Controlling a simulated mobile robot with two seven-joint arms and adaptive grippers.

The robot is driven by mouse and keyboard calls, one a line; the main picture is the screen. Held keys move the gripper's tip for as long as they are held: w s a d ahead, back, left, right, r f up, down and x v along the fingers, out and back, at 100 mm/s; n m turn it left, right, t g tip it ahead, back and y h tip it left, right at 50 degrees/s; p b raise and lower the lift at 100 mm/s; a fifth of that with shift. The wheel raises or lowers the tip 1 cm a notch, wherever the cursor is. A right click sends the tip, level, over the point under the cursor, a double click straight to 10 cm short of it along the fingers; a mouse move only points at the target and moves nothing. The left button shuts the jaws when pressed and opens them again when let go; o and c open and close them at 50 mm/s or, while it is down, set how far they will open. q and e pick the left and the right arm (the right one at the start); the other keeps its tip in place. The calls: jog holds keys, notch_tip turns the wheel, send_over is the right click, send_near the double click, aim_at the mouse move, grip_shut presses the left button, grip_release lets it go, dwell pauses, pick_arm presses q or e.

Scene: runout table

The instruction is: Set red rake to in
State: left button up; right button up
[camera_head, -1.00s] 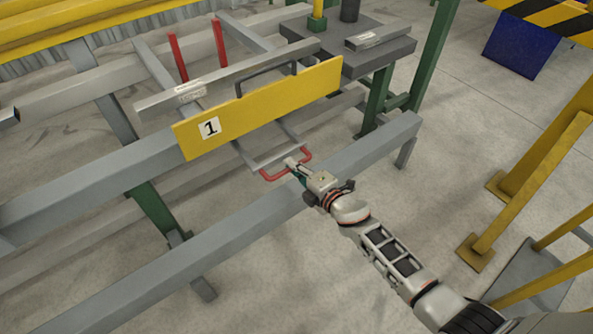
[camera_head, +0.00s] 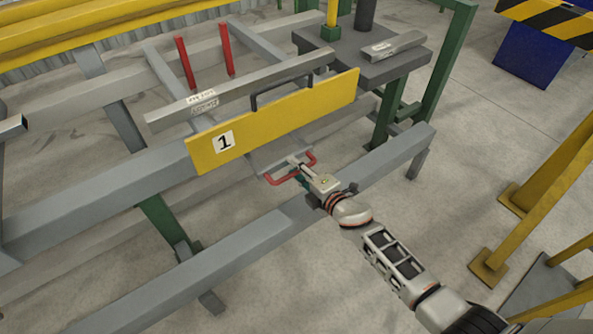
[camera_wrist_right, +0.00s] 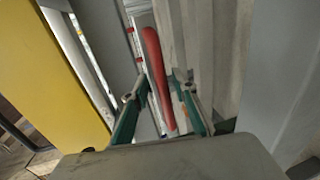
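The red rake has a red U-shaped handle (camera_head: 283,181) below the yellow panel marked 1 (camera_head: 275,120). Its two upright red prongs (camera_head: 185,63) stand behind the long grey bar. My right gripper (camera_head: 298,168) is at the handle, reaching from the lower right. In the right wrist view, the red handle bar (camera_wrist_right: 156,75) runs between the fingers of my right gripper (camera_wrist_right: 160,85), which sit close on both sides of it. The gripper appears shut on it. My left gripper is not in view.
A grey rail (camera_head: 210,260) runs across in front of the handle, beneath my right arm. A dark grey block with a metal piece (camera_head: 392,45) stands at the back right. Yellow posts (camera_head: 530,190) rise at the right. Bare floor lies between.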

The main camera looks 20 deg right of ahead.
jog(key=shift+s+f, duration=0.1)
jog(key=shift+s+d, duration=0.3)
jog(key=v, duration=1.1)
jog(key=shift+s, duration=0.2)
jog(key=shift+a, duration=0.1)
